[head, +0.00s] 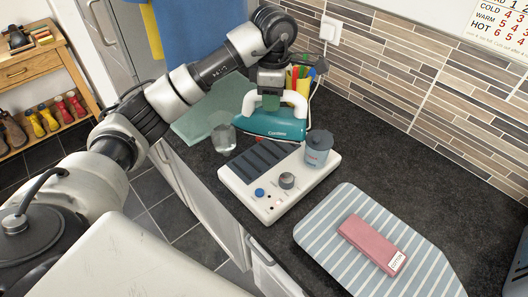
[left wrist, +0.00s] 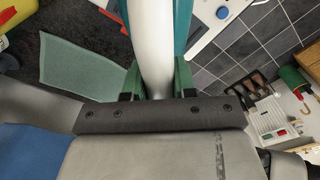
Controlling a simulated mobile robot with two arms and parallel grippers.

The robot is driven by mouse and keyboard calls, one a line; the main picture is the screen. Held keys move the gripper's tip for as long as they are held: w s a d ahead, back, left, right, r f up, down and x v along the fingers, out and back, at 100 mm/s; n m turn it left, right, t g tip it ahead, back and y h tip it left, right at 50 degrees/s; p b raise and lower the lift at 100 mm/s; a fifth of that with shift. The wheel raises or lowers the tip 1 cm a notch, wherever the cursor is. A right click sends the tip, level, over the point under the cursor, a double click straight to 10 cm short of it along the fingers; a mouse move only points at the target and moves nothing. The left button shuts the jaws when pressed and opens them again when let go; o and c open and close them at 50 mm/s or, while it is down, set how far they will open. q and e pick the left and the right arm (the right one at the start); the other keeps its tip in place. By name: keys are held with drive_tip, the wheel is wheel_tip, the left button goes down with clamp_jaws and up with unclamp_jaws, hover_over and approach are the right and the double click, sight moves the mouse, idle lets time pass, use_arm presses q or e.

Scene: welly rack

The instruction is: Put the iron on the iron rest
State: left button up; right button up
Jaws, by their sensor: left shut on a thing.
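The iron (head: 277,126) is teal with a white handle. My left gripper (head: 270,100) is shut on the handle from above; in the left wrist view the white handle (left wrist: 153,45) runs between the green fingers (left wrist: 156,82). The iron is just behind a white station (head: 243,194) with a dark ribbed pad (head: 258,160), which looks like the iron rest. Whether the iron touches the counter cannot be told. My right gripper is not in view.
A blue-grey canister (head: 318,150) stands on the station's right end. A clear glass (head: 222,138) is at its left, near a greenish mat (head: 196,124). Coloured utensils (head: 300,82) are behind the iron. A striped board (head: 330,222) carries a folded pink cloth (head: 370,243).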

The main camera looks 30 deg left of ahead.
sight(271, 114)
use_arm(q)
drive_tip(key=shift+w+r+n, duration=0.1)
drive_tip(key=shift+w+n, duration=0.05)
drive_tip(key=shift+n, duration=0.15)
drive_tip(key=shift+a+f, duration=0.1)
drive_tip(key=shift+f, duration=0.15)
wheel_tip(271, 114, down, 5)
drive_tip(key=shift+a+f+p, duration=0.1)
drive_tip(key=shift+p, duration=0.85)
wheel_tip(271, 114, down, 3)
drive_tip(key=shift+f+p, duration=0.15)
drive_tip(key=shift+p, duration=0.5)
drive_tip(key=shift+f, duration=0.4)
drive_tip(key=shift+f, duration=0.1)
